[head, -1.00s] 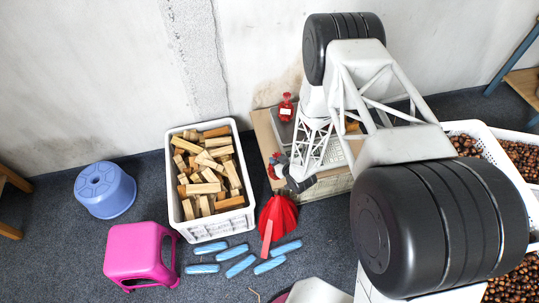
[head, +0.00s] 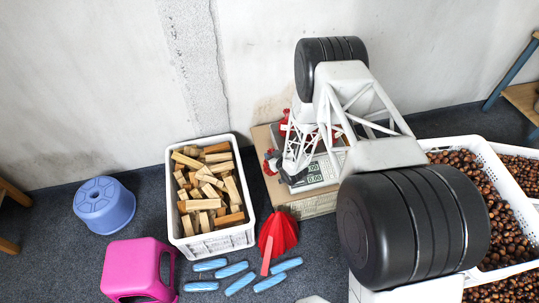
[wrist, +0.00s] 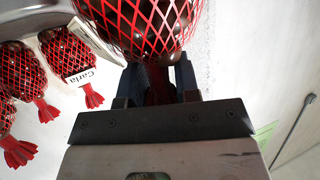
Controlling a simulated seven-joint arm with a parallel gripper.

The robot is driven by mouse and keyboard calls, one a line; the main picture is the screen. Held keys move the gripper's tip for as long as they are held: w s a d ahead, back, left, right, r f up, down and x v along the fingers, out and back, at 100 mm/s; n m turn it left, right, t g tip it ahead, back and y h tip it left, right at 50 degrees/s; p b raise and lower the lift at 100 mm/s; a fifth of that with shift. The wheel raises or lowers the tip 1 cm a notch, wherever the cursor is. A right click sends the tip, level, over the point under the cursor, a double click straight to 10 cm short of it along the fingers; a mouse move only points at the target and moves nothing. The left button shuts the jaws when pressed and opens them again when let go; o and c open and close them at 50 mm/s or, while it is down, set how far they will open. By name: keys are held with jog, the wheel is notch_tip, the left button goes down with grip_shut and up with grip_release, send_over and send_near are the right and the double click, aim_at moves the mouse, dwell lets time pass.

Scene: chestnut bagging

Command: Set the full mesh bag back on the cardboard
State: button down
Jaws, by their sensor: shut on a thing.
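In the wrist view my gripper (wrist: 157,82) is shut on the gathered red neck of a mesh bag (wrist: 145,22). The red net is full of brown chestnuts and fills the top of that view. In the head view a small red shape (head: 270,161) shows at the left edge of the tan cardboard (head: 262,138); I cannot tell if it is the held bag. My arm covers much of the cardboard there. Another red shape (head: 285,118) is partly hidden behind my arm. Whether the held bag touches anything is unclear.
Several filled red bags (wrist: 78,52) with a "Carla" tag (wrist: 80,77) show left in the wrist view. A crate of wood pieces (head: 247,190) stands left, chestnut crates (head: 487,158) right. A red fan-like object (head: 280,232) is in front.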

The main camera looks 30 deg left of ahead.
jog(key=shift+w+a+f, duration=0.2)
jog(key=shift+w+a, duration=1.15)
jog(key=shift+w, duration=0.1)
jog(key=shift+f, duration=0.1)
jog(key=shift+f, duration=1.85)
jog(key=c, duration=0.8)
grip_release()
jog(key=shift+c, duration=0.2)
jog(key=shift+r, duration=0.15)
jog(key=shift+d, duration=0.15)
jog(key=v, duration=1.2)
